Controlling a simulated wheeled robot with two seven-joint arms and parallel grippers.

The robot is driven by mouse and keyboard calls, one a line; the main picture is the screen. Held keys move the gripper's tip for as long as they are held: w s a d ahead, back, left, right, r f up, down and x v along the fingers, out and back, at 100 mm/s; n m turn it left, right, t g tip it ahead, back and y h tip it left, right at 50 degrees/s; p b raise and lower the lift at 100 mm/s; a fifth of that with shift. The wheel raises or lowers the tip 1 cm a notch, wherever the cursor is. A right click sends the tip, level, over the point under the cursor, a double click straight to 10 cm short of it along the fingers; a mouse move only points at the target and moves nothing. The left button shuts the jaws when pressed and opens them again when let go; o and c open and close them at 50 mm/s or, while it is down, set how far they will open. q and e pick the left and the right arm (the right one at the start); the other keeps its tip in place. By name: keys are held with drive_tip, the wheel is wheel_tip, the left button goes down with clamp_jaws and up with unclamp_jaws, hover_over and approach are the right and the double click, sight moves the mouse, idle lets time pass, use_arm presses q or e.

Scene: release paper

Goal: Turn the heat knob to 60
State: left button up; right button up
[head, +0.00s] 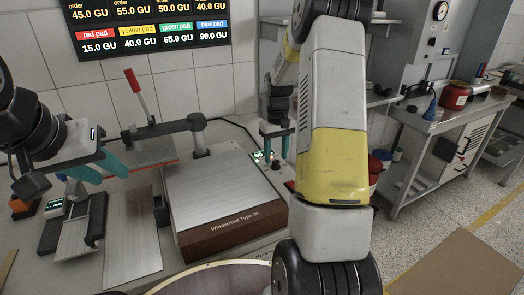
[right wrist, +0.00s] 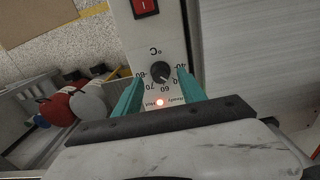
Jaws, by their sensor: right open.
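The heat knob (right wrist: 160,72) is a small black dial on a light control panel (right wrist: 165,35), with numbers printed around it, upside down in the right wrist view. Its pointer is too small to read surely. My right gripper (right wrist: 158,94) is open, its teal fingers apart on either side of the knob; I cannot tell whether they touch it. In the head view my right gripper (head: 277,148) is over the panel at the press's right side. The heat press (head: 225,200) has a silver plate and brown front. My left gripper (head: 110,176) is open and empty at left.
A red-handled lever (head: 135,82) rises behind the press. A small scale with a lit display (head: 55,204) is at left. A red switch (right wrist: 146,7) and a glowing light (right wrist: 160,102) are on the panel. A wall screen (head: 147,25) lists pad values.

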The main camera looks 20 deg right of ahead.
drive_tip(key=shift+f, duration=1)
clamp_jaws()
drive_tip(key=shift+m, duration=0.4)
drive_tip(key=m, duration=0.3)
drive_tip(key=shift+m, duration=0.4)
drive_tip(key=m, duration=0.4)
drive_tip(key=shift+r, duration=0.1)
unclamp_jaws()
